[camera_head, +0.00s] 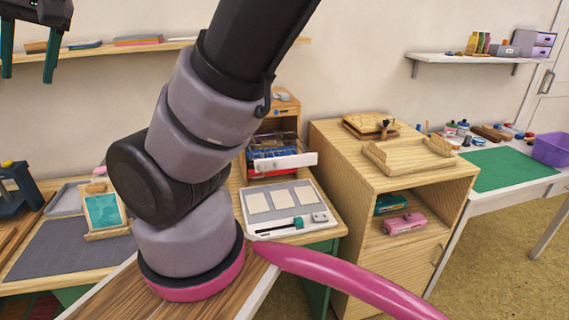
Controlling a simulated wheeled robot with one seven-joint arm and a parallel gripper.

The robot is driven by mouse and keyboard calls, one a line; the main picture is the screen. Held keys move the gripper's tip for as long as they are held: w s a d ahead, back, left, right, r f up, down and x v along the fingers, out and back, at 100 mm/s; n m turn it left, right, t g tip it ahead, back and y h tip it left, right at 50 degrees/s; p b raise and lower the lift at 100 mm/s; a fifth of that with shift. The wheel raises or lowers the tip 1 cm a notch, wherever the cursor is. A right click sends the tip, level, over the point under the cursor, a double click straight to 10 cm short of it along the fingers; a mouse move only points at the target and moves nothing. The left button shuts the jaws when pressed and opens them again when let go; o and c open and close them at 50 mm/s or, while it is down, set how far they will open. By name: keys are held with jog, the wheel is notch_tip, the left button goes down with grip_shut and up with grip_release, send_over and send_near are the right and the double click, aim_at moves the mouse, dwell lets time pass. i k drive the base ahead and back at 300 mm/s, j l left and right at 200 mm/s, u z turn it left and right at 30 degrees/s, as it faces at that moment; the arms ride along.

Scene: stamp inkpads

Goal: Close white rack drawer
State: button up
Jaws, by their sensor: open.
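The white-fronted drawer (298,160) sticks out of a small wooden rack (287,104) on the desk beyond my arm. It looks pulled open, with blue and red items visible inside. My arm covers the left side of the rack, so part of the drawer may be hidden. My gripper (28,75) hangs in the upper left corner, its two green-tipped fingers apart and nothing seen between them. It is well to the left of the drawer and not touching it; its upper part is cut off.
A white tray with three pale cards (277,203) lies in front of the drawer. A wooden cabinet (335,140) stands right of it, with a wooden tray (409,156) on top. A grey mat (65,248) and framed teal picture (104,213) are at left.

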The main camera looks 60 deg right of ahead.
aim_at(279, 162)
jog(key=z, duration=2.15)
jog(key=k+l, duration=0.35)
jog(key=l, duration=0.25)
